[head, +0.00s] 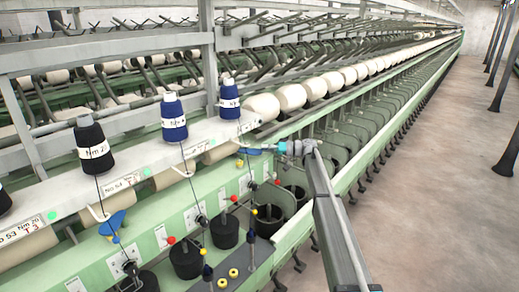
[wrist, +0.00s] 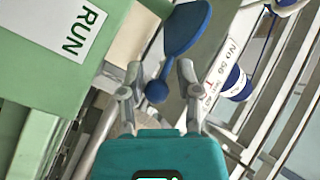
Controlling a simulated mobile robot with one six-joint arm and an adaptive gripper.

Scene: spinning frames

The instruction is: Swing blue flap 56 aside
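A blue flap (wrist: 187,28) with a round blue knob (wrist: 156,91) at its end is in the wrist view, near a tag reading "No 56". My gripper (wrist: 159,70) is open, with one finger on each side of the knob and gaps showing on both sides. In the head view, my gripper (head: 277,149) is at the end of my arm, beside a small blue part (head: 252,151) that appears to be this flap. Whether a finger touches it cannot be told. Another blue flap (head: 112,226) hangs farther left on the frame.
Dark blue bobbins (head: 173,120) and a black bobbin (head: 92,150) stand on the white ledge above. Thin yarns run down past red and yellow knobs (head: 171,240) to black cans (head: 224,232). The right aisle floor (head: 430,180) is clear.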

